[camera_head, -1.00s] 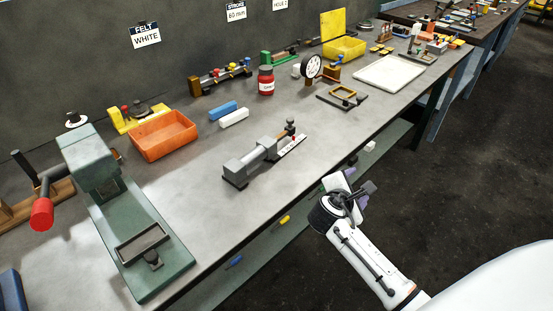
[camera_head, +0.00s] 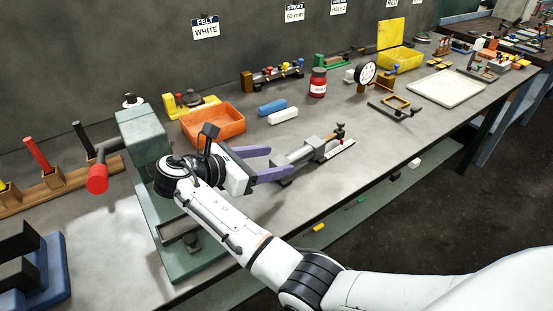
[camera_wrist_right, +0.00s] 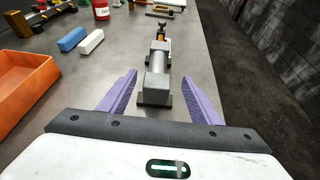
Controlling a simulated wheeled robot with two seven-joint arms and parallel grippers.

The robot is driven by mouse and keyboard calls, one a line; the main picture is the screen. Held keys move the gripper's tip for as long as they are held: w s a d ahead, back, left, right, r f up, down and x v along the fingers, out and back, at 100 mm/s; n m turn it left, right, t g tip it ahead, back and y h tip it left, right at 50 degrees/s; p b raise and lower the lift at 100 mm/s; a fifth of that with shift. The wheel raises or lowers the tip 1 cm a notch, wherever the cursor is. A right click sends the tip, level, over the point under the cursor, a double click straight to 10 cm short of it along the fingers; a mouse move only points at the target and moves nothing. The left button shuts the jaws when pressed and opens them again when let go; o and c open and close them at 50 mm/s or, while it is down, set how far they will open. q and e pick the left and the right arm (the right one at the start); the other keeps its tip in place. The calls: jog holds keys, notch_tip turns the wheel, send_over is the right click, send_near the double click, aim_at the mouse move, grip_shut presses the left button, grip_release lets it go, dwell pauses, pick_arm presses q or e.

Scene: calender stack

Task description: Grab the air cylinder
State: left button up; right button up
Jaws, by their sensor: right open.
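The air cylinder (camera_head: 300,156) is a grey body with square end blocks and a rod end to the upper right. It lies on the workbench near its front edge. It also shows in the right wrist view (camera_wrist_right: 158,72), straight ahead. My right gripper (camera_head: 272,162) has purple fingers, is open and empty, and reaches toward the cylinder's near block. In the right wrist view the near block (camera_wrist_right: 155,90) appears between the two spread fingers (camera_wrist_right: 160,92); I cannot tell whether they touch it. My left gripper is not in view.
A green press (camera_head: 150,150) with a red-tipped handle stands left, behind my right arm. An orange bin (camera_head: 212,125), a blue block (camera_head: 272,107) and a white block (camera_head: 283,116) lie behind. A red can (camera_head: 318,84) and dial gauge (camera_head: 366,73) stand farther back.

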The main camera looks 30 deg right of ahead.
aim_at(295, 158)
jog(key=shift+s+a+f, duration=0.1)
jog(key=shift+a+f, duration=0.1)
jog(key=shift+a, duration=0.15)
jog(key=x, duration=1)
jog(key=shift+a+f, duration=0.1)
jog(key=shift+f, duration=0.1)
grip_shut()
jog(key=shift+w+r, duration=0.15)
jog(key=shift+w, duration=0.1)
